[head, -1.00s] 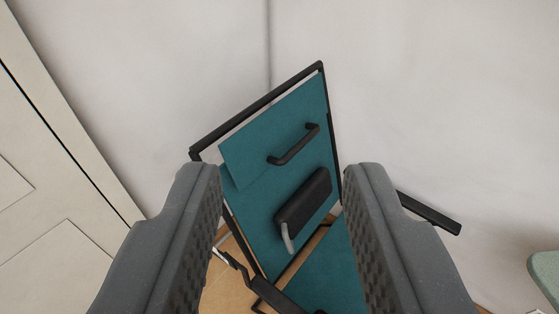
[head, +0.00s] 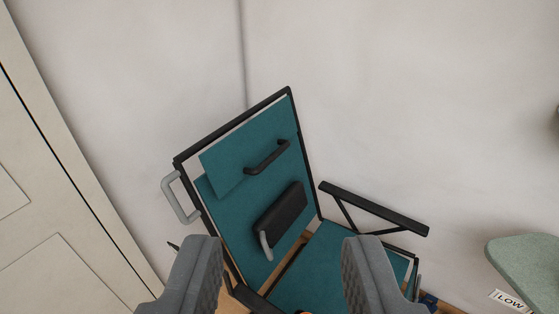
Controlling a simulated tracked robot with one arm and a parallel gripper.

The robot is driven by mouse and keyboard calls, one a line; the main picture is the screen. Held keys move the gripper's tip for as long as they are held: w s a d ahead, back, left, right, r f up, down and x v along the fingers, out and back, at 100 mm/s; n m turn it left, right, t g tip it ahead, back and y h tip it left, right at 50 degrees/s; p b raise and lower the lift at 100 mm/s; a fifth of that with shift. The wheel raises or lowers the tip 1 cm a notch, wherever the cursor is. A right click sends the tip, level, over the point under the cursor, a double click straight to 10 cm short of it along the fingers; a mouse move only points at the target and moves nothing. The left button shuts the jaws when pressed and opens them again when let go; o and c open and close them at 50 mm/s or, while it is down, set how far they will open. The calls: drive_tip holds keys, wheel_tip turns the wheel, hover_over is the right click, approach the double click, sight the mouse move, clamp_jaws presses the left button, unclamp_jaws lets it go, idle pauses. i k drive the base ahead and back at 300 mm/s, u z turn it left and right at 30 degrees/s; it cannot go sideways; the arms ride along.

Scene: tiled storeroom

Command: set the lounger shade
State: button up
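The lounger (head: 337,262) is a teal folding chair with a black frame, seen tilted in the head view. Its shade (head: 246,150) is a teal flap at the top of the backrest, lying close against it, with a black bar handle (head: 267,159) across it. A black headrest pad (head: 281,216) sits below the shade on the backrest. My gripper (head: 283,275) is open and empty, its two grey fingers apart at the bottom of the view, in front of the seat and lower backrest. The fingers hide parts of the lounger's lower frame.
A grey loop handle (head: 178,199) is on the backrest's left side, and a black armrest (head: 373,207) is on the right. A pale green surface (head: 525,262) with a "LOW" label (head: 509,299) stands at the right. A cream panelled door (head: 45,200) is at the left. The wall is behind.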

sight(250, 149)
drive_tip(key=z, duration=0.05)
drive_tip(key=i, duration=0.9)
drive_tip(key=u, duration=0.1)
